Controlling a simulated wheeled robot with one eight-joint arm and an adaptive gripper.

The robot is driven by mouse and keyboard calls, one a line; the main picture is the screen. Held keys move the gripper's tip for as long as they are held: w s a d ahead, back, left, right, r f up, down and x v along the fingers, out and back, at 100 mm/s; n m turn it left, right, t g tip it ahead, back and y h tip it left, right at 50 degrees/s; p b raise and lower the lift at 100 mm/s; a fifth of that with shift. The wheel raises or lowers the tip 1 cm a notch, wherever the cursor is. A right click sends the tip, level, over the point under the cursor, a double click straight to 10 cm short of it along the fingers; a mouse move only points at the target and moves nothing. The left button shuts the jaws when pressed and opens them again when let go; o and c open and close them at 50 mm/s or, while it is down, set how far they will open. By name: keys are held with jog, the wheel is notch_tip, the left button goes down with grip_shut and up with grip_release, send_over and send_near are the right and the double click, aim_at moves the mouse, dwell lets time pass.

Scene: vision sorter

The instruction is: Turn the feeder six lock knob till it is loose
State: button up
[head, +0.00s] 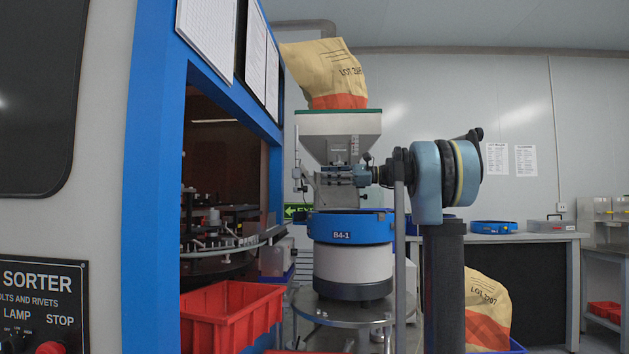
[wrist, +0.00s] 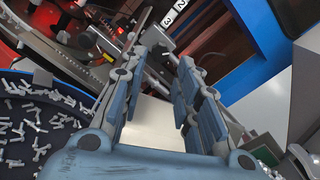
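My gripper (wrist: 158,68) is open in the wrist view. Its two blue-grey fingers stand apart with nothing held between them. In the head view my gripper (head: 338,176) is in front of the lower part of the grey hopper (head: 338,124), above the blue-rimmed bowl marked B4-1 (head: 350,229). A grey rail with white number plates (wrist: 169,17) reading 2 and 3 lies beyond the fingertips. I cannot make out a lock knob marked six in either view. Small dark fittings near the fingertips are too unclear to name.
Many metal rivets or bolts lie in the dark bowl (wrist: 35,128) at the left of the wrist view. The blue-framed sorter (head: 154,150) and a red bin (head: 231,312) stand at the left. A sack (head: 325,75) rests on the hopper. A bench (head: 535,237) stands behind.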

jog(key=shift+w+a, duration=0.1)
jog(key=shift+a, duration=2.55)
grip_shut()
